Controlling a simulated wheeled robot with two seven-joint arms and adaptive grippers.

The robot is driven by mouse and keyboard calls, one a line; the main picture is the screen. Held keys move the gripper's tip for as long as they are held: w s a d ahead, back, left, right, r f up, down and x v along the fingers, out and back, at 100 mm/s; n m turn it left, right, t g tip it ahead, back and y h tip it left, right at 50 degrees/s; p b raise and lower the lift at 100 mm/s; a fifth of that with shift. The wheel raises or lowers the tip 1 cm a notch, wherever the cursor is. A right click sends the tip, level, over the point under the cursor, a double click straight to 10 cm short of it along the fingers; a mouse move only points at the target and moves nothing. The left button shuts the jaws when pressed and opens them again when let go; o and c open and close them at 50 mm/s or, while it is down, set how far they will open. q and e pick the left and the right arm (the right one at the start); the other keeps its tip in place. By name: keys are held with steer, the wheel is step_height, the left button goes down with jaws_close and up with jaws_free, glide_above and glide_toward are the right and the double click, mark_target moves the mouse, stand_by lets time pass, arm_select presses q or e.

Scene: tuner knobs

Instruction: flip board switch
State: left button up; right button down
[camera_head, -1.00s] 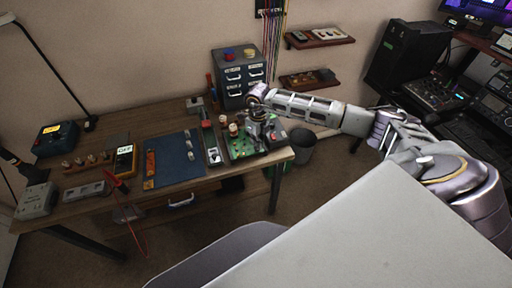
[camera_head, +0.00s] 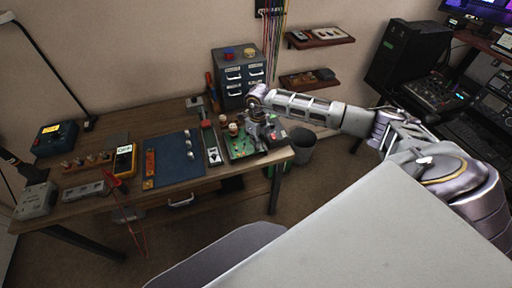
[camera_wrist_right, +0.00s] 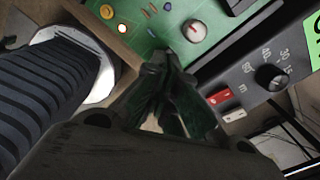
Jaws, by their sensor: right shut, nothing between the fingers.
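The green circuit board (camera_head: 238,147) lies near the right end of the workbench. My right gripper (camera_head: 262,138) is over the board's right part and hides some of it. My left gripper is not in view.
A dark panel with a black knob (camera_wrist_right: 270,77) and a red-and-white rocker (camera_wrist_right: 226,104) is right of the fingers. A striped dark cylinder (camera_wrist_right: 45,80) is at left. A drawer cabinet (camera_head: 238,75) stands behind the board. A blue mat (camera_head: 172,158) lies left.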

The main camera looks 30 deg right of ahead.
mark_target(257, 149)
steer(key=shift+s+f+b, duration=0.1)
steer(key=shift+f+b, duration=0.75)
steer(key=shift+f, duration=0.25)
stand_by(1.4)
steer(key=shift+r+p, duration=0.4)
steer(key=shift+r, duration=0.15)
steer(key=shift+r+p, duration=1.6)
steer(key=shift+r, duration=1.4)
